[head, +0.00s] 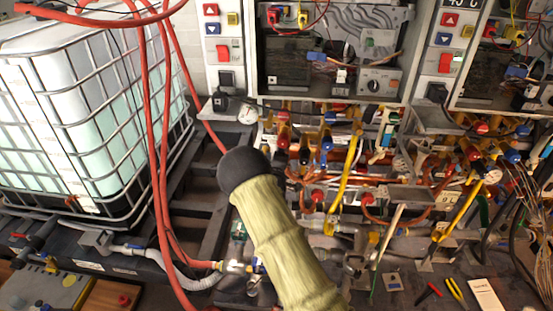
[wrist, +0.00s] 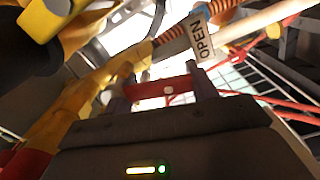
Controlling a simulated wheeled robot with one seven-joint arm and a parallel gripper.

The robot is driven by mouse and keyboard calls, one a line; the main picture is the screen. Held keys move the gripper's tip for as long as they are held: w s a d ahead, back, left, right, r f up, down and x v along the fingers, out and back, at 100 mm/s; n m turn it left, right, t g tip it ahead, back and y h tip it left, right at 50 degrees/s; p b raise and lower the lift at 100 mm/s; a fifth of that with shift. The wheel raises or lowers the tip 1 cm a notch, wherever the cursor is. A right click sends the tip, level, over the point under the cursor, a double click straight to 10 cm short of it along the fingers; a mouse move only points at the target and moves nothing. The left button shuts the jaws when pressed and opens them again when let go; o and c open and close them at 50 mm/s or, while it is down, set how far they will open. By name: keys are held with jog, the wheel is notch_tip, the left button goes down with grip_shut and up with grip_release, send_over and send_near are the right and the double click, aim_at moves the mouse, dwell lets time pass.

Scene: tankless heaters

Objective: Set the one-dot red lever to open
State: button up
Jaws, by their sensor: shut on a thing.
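In the wrist view my gripper (wrist: 158,97) shows its two dark fingers on either side of a red bar, which looks like the red lever (wrist: 165,87). The fingers are shut on it. No dot mark is readable on the lever. A white tag reading OPEN (wrist: 201,37) hangs beside a pipe just above the right finger. In the head view my arm, in a pale yellow sleeve with a dark rounded end, covers the middle, and my gripper is not visible there.
The pipe bank (head: 350,165) with several valves and red and yellow handles fills the centre and right, below open heater cabinets (head: 335,100). A caged tank (head: 85,125) stands at left with red hoses (head: 160,140) in front. Pliers (head: 455,290) lie at lower right.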

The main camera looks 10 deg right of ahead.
jog(key=shift+s+d+f+n+b, duration=0.1)
jog(key=shift+d+f+n+b, duration=0.15)
jog(key=shift+n, duration=0.35)
jog(key=shift+s+d+n+b, duration=0.1)
jog(key=shift+n+b, duration=0.2)
jog(key=shift+n, duration=0.3)
jog(key=o, duration=1.4)
jog(key=b+v, duration=0.3)
jog(key=v, duration=1.4)
jog(key=shift+s+r, duration=0.1)
jog(key=shift+s, duration=0.05)
